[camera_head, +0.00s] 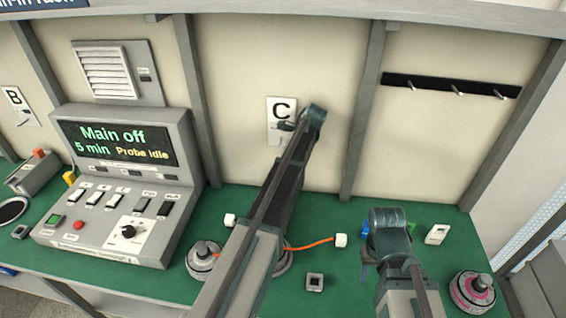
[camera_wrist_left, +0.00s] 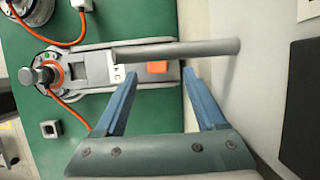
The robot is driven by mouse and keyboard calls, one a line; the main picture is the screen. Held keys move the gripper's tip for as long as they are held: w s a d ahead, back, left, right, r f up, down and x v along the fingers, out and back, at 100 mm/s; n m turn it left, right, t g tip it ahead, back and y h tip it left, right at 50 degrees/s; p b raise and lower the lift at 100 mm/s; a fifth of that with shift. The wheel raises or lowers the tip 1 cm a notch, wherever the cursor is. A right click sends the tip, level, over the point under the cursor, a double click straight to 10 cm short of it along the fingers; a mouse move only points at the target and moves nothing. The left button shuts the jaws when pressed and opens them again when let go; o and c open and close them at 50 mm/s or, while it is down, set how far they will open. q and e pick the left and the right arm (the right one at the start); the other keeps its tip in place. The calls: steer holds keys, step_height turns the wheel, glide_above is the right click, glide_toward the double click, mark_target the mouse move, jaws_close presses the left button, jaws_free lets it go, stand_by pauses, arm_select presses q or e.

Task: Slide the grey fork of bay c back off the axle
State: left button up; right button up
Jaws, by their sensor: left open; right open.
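The bay c assembly shows in the left wrist view as a grey plate with a white label. The grey fork (camera_wrist_left: 95,70) appears to be its flat part, running to the round axle hub (camera_wrist_left: 45,76) with an orange ring. A grey rod (camera_wrist_left: 180,50) stands out across it, beside an orange block (camera_wrist_left: 157,67). My left gripper (camera_wrist_left: 159,75) is open, its blue fingers apart near the orange block and rod, holding nothing. In the head view my left arm hides most of bay c, below the C sign (camera_head: 281,108). My right gripper (camera_head: 386,248) is open over the bench; its fingertips are mostly hidden.
An orange cable ends at a white plug (camera_head: 341,240). A small square socket (camera_head: 314,282) lies on the green bench. A control panel (camera_head: 117,185) reads "Main off" and "Probe idle" at left. A pink-ringed hub (camera_head: 472,293) stands at right. The wall is close behind.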

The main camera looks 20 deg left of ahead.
arm_select(q)
steer(key=p+v, duration=0.5)
steer(key=v, duration=0.1)
steer(key=shift+d+r, duration=0.2)
steer(key=shift+r, duration=0.15)
arm_select(e)
step_height(320, 180, up, 6)
arm_select(q)
steer(key=shift+w, duration=0.15)
arm_select(e)
steer(key=shift+r, duration=0.1)
arm_select(q)
steer(key=s+d+f+n+h+b, duration=0.1)
steer(key=s+d+f+n, duration=0.1)
steer(key=s+d, duration=0.5)
steer(key=s+d+f+n+h+b, duration=0.1)
steer(key=s+d+n, duration=0.4)
steer(key=s, duration=0.9)
steer(key=s+d+f+n+h+b, duration=0.1)
steer(key=s+d+n, duration=0.3)
steer(key=s+d, duration=0.6)
steer(key=shift+s+f+t+b, duration=0.4)
steer(key=shift+s+f+b, duration=0.2)
steer(key=shift+f, duration=0.3)
arm_select(e)
step_height(320, 180, down, 4)
steer(key=shift+f, duration=0.1)
